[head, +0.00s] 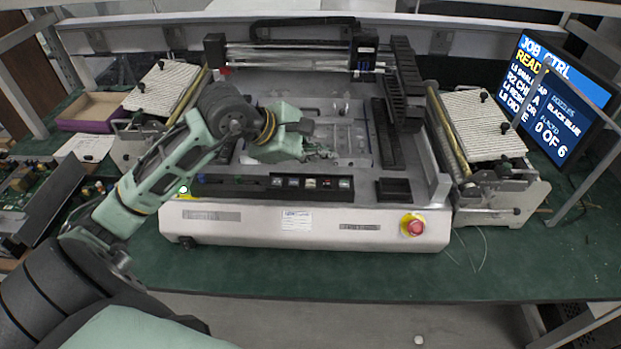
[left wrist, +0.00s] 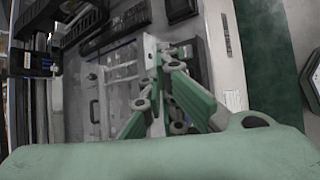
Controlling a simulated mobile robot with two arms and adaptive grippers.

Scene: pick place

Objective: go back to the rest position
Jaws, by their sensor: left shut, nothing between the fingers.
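My left gripper (head: 322,153) is over the middle of the pick-and-place machine (head: 290,230), in front of its inner work area. It is shut and holds nothing. In the left wrist view its fingers (left wrist: 160,85) come together above the machine's bed, with part of the bed hidden behind them. My left arm reaches in from the lower left of the head view. My right gripper does not show in either view.
The machine's gantry (head: 300,55) spans its back. Feeder banks stand at the left (head: 163,88) and right (head: 484,125). A red stop button (head: 415,227) is at the front right. A monitor (head: 560,95) stands at the right. The green table (head: 350,275) is clear in front.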

